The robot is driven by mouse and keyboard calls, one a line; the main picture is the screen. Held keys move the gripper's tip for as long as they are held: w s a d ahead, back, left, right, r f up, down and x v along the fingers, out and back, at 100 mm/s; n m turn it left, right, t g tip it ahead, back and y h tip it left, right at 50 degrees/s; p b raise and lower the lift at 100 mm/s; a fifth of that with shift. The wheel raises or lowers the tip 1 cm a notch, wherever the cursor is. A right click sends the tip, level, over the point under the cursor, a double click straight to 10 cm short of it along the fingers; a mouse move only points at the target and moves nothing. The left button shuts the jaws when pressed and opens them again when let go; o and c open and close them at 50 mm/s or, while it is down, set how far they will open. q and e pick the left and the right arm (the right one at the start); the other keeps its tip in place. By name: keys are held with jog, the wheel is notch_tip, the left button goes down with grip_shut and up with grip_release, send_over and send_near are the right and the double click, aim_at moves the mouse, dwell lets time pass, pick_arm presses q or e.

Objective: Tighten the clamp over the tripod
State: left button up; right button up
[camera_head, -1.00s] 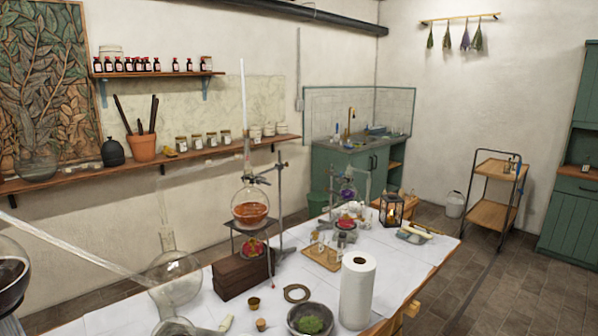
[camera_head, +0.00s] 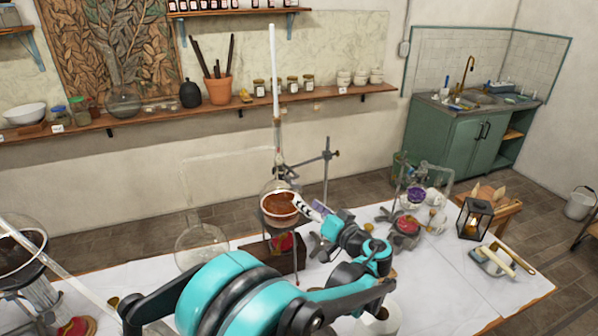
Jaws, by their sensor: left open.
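The round flask of orange-brown liquid (camera_head: 279,207) sits over the tripod (camera_head: 297,266), with a tall glass tube (camera_head: 275,75) rising above it. The clamp (camera_head: 330,155) is on the upright stand rod (camera_head: 326,180) just right of the flask, its arm reaching left toward the glass neck. Whether its jaws grip the neck is too small to tell. My left gripper (camera_head: 309,206) is open, in front of the flask's right side and below the clamp. My arm hides part of the tripod and stand base. My right gripper is not in view.
A dark block (camera_head: 284,258) is by the tripod. An empty glass flask (camera_head: 200,248) stands left of it. A second burner setup (camera_head: 408,225), a lantern (camera_head: 474,218) and a tray (camera_head: 490,262) are at right. The paper roll (camera_head: 378,322) is partly hidden. The table's right front is clear.

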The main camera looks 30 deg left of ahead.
aim_at(298, 186)
pick_arm(q)
jog(key=shift+n+y, duration=0.3)
jog(key=shift+y, duration=0.1)
jog(key=x, duration=0.2)
jog(key=r+x, duration=0.1)
jog(key=x, duration=0.2)
jog(key=w+x, duration=0.1)
jog(key=x, duration=0.1)
jog(key=shift+w+a+r+b, duration=0.15)
jog(key=shift+r+b, duration=0.15)
jog(key=c, duration=1.2)
